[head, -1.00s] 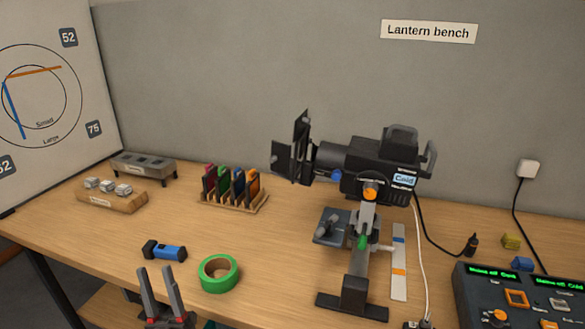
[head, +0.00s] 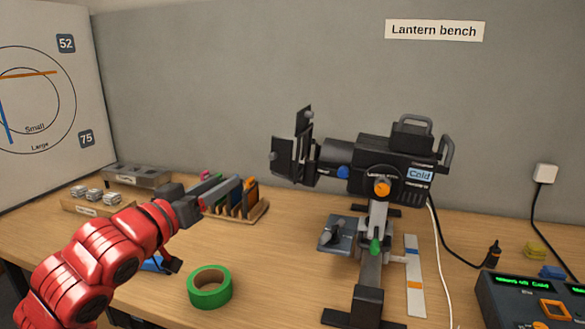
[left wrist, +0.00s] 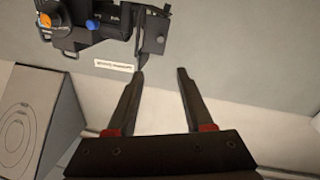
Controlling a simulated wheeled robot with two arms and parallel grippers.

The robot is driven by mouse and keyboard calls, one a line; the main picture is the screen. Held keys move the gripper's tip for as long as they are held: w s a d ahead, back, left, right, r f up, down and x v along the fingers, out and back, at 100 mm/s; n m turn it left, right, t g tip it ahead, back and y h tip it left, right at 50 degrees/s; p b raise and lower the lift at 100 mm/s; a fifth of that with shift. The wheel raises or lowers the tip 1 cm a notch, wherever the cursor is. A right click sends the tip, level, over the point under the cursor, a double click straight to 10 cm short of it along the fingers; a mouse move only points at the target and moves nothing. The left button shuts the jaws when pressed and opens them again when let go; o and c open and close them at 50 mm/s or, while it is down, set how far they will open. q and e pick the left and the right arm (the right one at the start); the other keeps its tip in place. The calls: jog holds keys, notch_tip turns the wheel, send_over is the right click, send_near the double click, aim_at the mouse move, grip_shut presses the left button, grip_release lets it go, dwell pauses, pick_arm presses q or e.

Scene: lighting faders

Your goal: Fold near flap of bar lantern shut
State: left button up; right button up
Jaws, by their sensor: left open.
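The black bar lantern (head: 365,165) is mounted on a stand, its barrel pointing left. Dark flaps (head: 283,157) stick out around its front end, one standing up and another facing me; they look open. I cannot tell for sure which is the near one. My left gripper (head: 214,187) is left of the flaps and apart from them, in front of the slotted rack. In the left wrist view its two fingers (left wrist: 161,73) are spread with nothing between. The lantern's flap (left wrist: 151,38) shows beyond the fingertips, upper centre. My right gripper is not in view.
The wooden rack (head: 240,212) of coloured pieces is partly hidden by my left gripper. Green tape (head: 210,287) lies in front. A small dark tray (head: 335,234) sits by the stand (head: 372,275). A control desk (head: 530,300) is at the lower right.

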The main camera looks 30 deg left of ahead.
pick_arm(q)
jog(key=p, duration=0.7)
send_near(271, 157)
jog(key=w, duration=0.8)
jog(key=shift+w+a+r, duration=0.15)
jog(key=shift+w+a, duration=0.05)
jog(key=shift+a, duration=0.05)
jog(key=shift+c, duration=0.4)
grip_shut()
